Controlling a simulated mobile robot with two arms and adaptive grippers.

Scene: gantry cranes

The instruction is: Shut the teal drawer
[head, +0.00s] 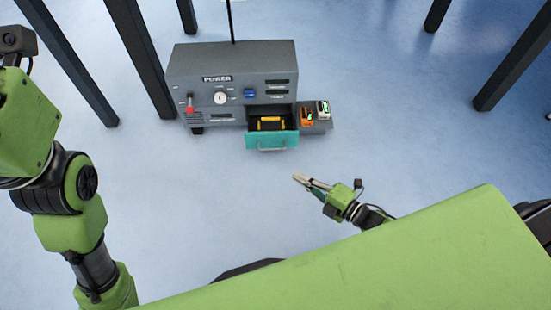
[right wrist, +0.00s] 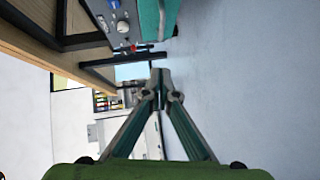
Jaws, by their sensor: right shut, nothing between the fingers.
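The teal drawer (head: 272,141) stands open at the lower front of the grey power cabinet (head: 230,62), with a dark item with yellow parts lying inside it. In the right wrist view the teal drawer front (right wrist: 148,22) shows at the top, cut by the frame edge. My right gripper (head: 299,178) is shut and empty, in front of the drawer and a little to its right, apart from it. Its closed fingertips (right wrist: 160,78) also show in the right wrist view. My left arm is at the left of the head view, but its gripper is not visible.
An orange device (head: 306,117) and a white device (head: 323,108) sit on a grey side shelf (head: 320,127) right of the drawer. Dark gantry legs (head: 140,55) stand behind and left of the cabinet. The blue floor (head: 190,190) in front is clear.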

